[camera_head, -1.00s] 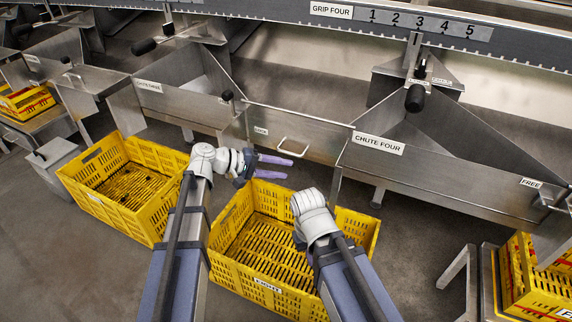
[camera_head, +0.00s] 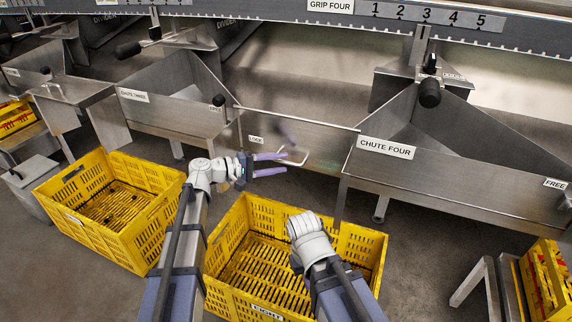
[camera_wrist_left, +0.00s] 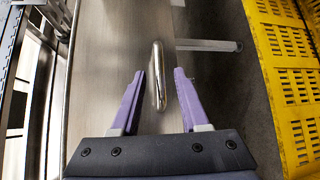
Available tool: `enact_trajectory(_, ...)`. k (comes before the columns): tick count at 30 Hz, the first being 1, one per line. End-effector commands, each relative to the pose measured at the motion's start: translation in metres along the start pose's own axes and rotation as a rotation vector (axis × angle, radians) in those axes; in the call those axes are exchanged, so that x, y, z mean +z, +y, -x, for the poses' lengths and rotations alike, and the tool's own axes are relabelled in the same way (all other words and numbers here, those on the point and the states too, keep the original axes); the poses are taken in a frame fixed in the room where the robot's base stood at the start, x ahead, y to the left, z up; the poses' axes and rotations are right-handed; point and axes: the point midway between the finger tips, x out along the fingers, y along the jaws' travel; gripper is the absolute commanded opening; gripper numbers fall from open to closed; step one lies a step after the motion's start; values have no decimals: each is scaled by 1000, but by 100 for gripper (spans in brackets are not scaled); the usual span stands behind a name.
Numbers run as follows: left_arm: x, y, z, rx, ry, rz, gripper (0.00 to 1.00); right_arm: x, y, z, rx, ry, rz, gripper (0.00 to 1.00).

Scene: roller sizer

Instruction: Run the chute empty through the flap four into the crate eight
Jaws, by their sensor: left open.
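My left gripper (camera_head: 270,165) is open in front of the flap panel (camera_head: 325,150) between chute three and chute four. In the left wrist view its two purple fingers (camera_wrist_left: 158,95) stand on either side of the flap's metal bar handle (camera_wrist_left: 158,72), with gaps showing. The handle (camera_head: 297,156) also shows beside the fingertips in the head view. Chute four (camera_head: 385,148) looks bare inside where visible. The yellow crate eight (camera_head: 262,309) stands on the floor below the flap, its slatted bottom empty. My right arm reaches over this crate; its fingers are hidden.
Another yellow crate (camera_head: 75,218) stands to the left with a few small dark pieces inside. Chute three (camera_head: 170,105) is behind it. A grip lever with a black knob (camera_head: 429,94) stands above chute four. A filled crate (camera_head: 548,275) sits at the right edge.

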Motion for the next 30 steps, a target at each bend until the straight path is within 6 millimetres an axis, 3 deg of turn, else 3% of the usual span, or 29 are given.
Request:
enact_trajectory(7,0,0,-24,-1,-1,0,45,0,0,-4,0,0,0,0)
enact_trajectory(17,0,0,-27,-1,0,0,45,0,0,-4,0,0,0,0)
enact_trajectory(30,0,0,-27,-1,0,-1,0,0,0,-4,0,0,0,0)
